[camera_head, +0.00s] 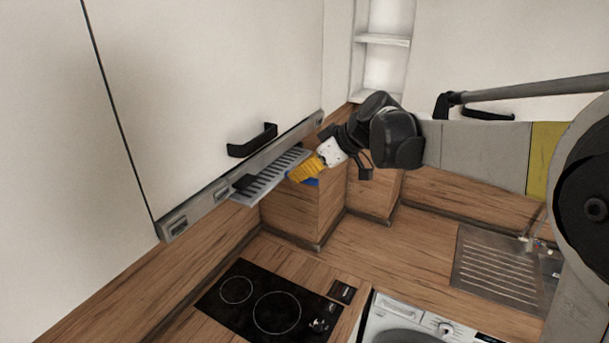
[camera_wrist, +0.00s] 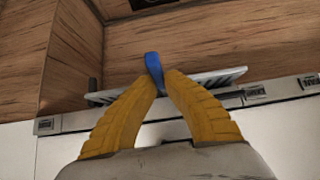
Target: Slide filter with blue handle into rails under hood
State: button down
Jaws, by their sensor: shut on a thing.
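The filter (camera_head: 270,178) is a grey slotted panel just below the hood's front strip (camera_head: 190,212), its long side running along the strip in the head view. Its blue handle (camera_head: 311,182) is between the yellow fingers of my gripper (camera_head: 304,171). In the wrist view, the fingers (camera_wrist: 153,82) are shut on the blue handle (camera_wrist: 153,66), with the slotted panel (camera_wrist: 205,79) behind them. A short black handle-like piece (camera_head: 243,182) shows at the panel's left end; I cannot tell which part bears it. The rails are hidden, so whether the filter touches them cannot be told.
A white cabinet door with a black handle (camera_head: 252,141) is above the strip. A black cooktop (camera_head: 262,300) is below. Wood splashback panels (camera_head: 290,215) stand close behind my gripper. A sink (camera_head: 500,268) and a white appliance (camera_head: 405,322) are at the right.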

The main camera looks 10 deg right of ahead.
jog(key=shift+w+a, duration=0.75)
jog(key=shift+a, duration=0.3)
jog(key=c, duration=1.5)
grip_release()
jog(key=shift+c, duration=0.2)
jog(key=s+d+f+b, duration=0.2)
jog(key=s+d, duration=0.4)
jog(key=d, duration=0.3)
jog(key=shift+s, duration=0.25)
jog(key=shift+f, duration=0.1)
